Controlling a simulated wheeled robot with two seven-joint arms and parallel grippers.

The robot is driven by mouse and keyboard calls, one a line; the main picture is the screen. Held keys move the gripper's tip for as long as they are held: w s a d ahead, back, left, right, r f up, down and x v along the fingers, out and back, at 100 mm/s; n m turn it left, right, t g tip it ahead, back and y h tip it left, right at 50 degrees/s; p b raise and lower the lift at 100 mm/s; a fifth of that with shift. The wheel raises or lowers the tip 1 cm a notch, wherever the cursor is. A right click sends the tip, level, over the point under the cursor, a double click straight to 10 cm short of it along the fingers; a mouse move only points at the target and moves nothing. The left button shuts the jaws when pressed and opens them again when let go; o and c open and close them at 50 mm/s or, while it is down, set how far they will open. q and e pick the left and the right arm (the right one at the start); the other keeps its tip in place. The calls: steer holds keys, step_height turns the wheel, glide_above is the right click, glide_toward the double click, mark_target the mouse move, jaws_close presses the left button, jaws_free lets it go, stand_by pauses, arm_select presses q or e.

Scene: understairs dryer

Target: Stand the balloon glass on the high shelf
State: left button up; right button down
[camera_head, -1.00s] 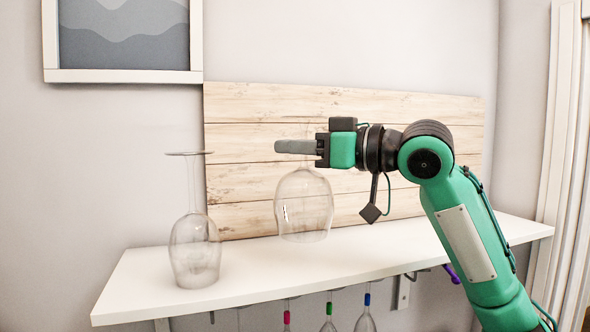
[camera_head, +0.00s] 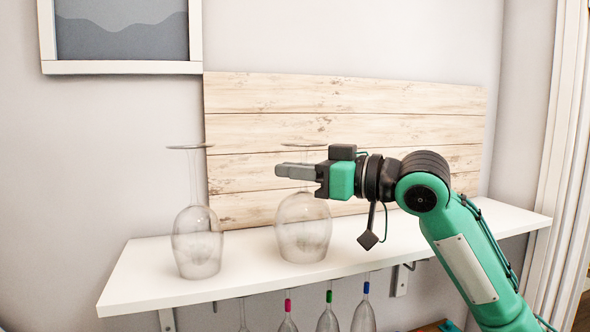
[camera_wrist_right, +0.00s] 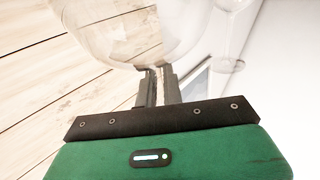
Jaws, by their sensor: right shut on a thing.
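The balloon glass (camera_head: 303,228) is upside down, its wide bowl low and its foot up, at the white high shelf (camera_head: 250,268). Its rim appears at the shelf surface; I cannot tell if it bears on it. My right gripper (camera_head: 292,170) is shut on its stem, just above the bowl. In the right wrist view the bowl (camera_wrist_right: 130,30) is large beyond the right gripper's fingers (camera_wrist_right: 157,85). My left gripper is not in view.
Another upside-down glass (camera_head: 197,242) stands on the shelf to the left. Wooden boards (camera_head: 260,130) back the shelf. Several glasses with coloured stem marks (camera_head: 327,318) hang below it. The shelf's right part is clear.

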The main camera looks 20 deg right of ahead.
steer(key=c, duration=1.5)
jaws_free()
steer(key=shift+c, duration=0.2)
steer(key=shift+r, duration=0.15)
steer(key=b+v, duration=0.6)
steer(key=v, duration=0.6)
